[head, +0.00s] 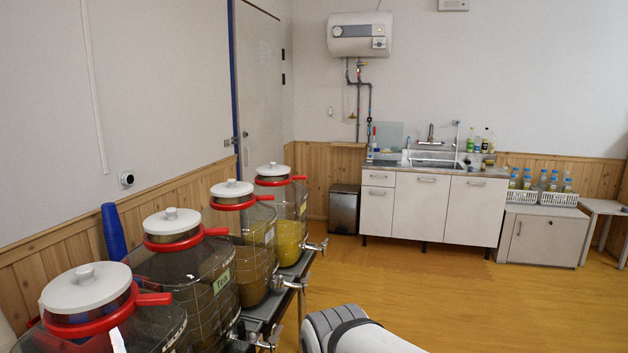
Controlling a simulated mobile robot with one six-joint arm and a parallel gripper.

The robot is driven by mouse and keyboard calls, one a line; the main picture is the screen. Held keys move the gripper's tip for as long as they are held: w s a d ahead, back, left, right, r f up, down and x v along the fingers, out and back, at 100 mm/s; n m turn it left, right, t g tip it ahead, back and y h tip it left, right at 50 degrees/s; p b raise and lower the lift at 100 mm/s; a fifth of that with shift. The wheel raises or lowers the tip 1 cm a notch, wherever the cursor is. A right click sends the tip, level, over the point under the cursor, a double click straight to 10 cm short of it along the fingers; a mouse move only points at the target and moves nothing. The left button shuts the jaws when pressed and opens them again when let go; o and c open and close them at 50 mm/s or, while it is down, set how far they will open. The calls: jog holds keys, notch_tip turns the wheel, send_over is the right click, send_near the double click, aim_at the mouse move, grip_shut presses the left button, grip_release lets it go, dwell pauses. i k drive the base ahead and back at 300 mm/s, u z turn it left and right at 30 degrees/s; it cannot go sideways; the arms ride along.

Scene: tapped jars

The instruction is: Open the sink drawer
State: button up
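The white sink cabinet (420,208) stands against the far wall, right of centre, with a metal sink (434,163) and tap (431,138) on top. Its drawer (378,178) is the small top-left front with a handle, above a low door (377,211); the drawer looks shut. Two larger doors with handles fill the rest of the front and look closed. My gripper is not in view; only a white and grey part of my arm shows at the bottom centre, far from the cabinet.
Several tapped jars (173,237) with white lids stand on a dark table at left, their taps sticking out. A bin (343,208) stands left of the cabinet; a low cabinet (544,235) with bottle baskets stands right. The wooden floor (430,280) before the sink is clear.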

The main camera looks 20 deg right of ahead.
aim_at(370, 178)
jog(key=z, duration=0.3)
jog(key=k, duration=1.1)
jog(key=z, duration=0.75)
jog(key=i, duration=7.8)
jog(key=z, duration=0.1)
